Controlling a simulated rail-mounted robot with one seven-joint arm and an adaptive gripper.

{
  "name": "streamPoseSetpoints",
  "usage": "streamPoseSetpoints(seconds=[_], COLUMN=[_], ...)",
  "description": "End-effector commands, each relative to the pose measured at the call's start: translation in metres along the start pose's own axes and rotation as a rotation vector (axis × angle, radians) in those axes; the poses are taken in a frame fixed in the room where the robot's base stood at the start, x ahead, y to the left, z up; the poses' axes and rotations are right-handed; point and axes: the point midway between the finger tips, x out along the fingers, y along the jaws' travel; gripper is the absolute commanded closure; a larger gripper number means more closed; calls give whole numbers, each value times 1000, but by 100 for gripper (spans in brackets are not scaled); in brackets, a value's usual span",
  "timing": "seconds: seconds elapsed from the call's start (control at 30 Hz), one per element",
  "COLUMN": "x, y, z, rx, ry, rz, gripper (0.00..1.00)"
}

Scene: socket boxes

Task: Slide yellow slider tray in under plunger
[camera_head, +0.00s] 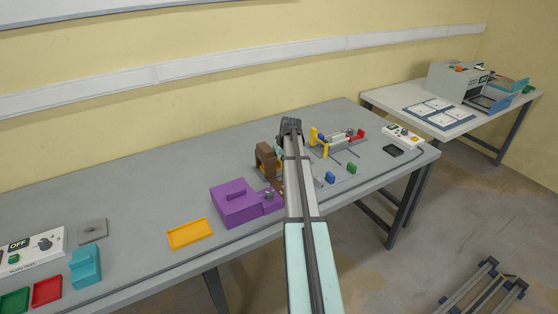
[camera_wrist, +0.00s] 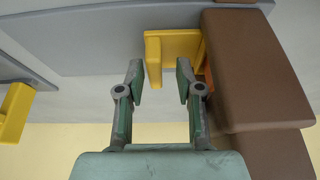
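The yellow slider tray (camera_wrist: 176,46) is in the wrist view, ahead of my gripper and against the left side of the brown station (camera_wrist: 255,65). Its upright yellow end stands in the gap ahead of my fingers. My gripper (camera_wrist: 160,78) is open, with two separated fingers and nothing clearly held between them. In the head view my gripper (camera_head: 291,125) is beside the brown station (camera_head: 266,158), at its upper right. My arm hides the slider tray there. I cannot make out the plunger in either view.
A purple box (camera_head: 235,204) and a flat yellow-orange tray (camera_head: 190,233) stand to the left. A yellow bracket (camera_head: 315,137) stands right of the gripper; it appears at the wrist view's left edge (camera_wrist: 14,112).

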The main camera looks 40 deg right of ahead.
Motion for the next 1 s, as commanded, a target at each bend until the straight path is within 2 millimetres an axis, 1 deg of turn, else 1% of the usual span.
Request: streamPoseSetpoints(seconds=[0.17,0.27,0.37,0.7,0.9,1.0], x=[-4,-13,-27,-91,-114,-119], y=[-1,-1,-1,-1,0,0], z=[0,0,0,0,0,0], rx=[0,-1,-1,0,0,0], ry=[1,2,2,2,1,0], rz=[-1,0,0,0,0,-1], gripper=[60,60,60,60,60,60])
